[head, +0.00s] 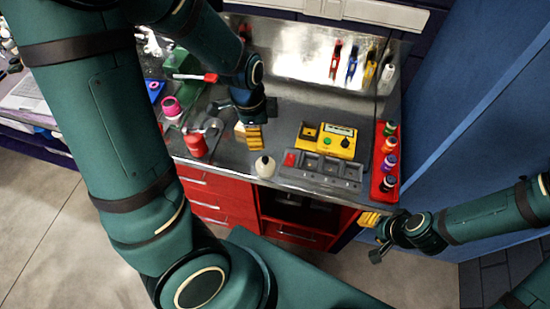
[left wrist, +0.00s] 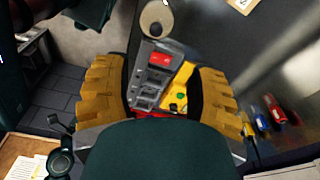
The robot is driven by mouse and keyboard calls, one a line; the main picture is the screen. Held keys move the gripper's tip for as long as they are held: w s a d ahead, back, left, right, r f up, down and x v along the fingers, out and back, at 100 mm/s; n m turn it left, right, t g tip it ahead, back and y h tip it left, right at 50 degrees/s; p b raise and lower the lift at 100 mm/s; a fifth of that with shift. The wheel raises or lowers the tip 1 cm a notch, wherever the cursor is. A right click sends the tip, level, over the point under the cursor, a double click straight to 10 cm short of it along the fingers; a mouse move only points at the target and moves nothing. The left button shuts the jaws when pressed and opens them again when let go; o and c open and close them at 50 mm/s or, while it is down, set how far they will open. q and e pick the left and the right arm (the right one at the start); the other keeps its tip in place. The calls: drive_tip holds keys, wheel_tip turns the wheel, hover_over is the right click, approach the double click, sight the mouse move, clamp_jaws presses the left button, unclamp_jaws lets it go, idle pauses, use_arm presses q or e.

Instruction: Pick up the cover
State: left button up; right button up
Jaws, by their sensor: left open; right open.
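I cannot tell for sure which thing is the cover. A yellow device (head: 327,139) with a dial and a green button lies on the metal bench; it also shows in the left wrist view (left wrist: 178,97). A grey sectioned tray (head: 325,172) with a red piece (head: 291,159) lies in front of it; the tray also shows in the left wrist view (left wrist: 152,82). My left gripper (head: 249,138) is open above the bench, left of the device; its yellow fingers (left wrist: 160,92) frame the tray with nothing between them. My right gripper (head: 371,220) is open and empty by the bench's front right corner.
A white bottle (head: 265,166) stands at the bench's front edge. A red rack (head: 380,180) holds several small bottles at the right. A red container (head: 195,145) and a pink-topped bottle (head: 171,106) are at the left. Several tools (head: 352,65) hang behind. A blue wall (head: 470,110) bounds the right.

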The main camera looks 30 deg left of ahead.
sight(265, 159)
use_arm(q)
drive_tip(key=f, duration=0.4)
drive_tip(key=f+b, duration=0.1)
drive_tip(key=f, duration=0.2)
drive_tip(key=shift+w+d, duration=0.1)
drive_tip(key=shift+d, duration=0.25)
drive_tip(key=shift+d+f+b, duration=0.2)
drive_tip(key=shift+f, duration=1.25)
drive_tip(key=shift+d+f+b, duration=0.15)
drive_tip(key=shift+f, duration=1.25)
clamp_jaws()
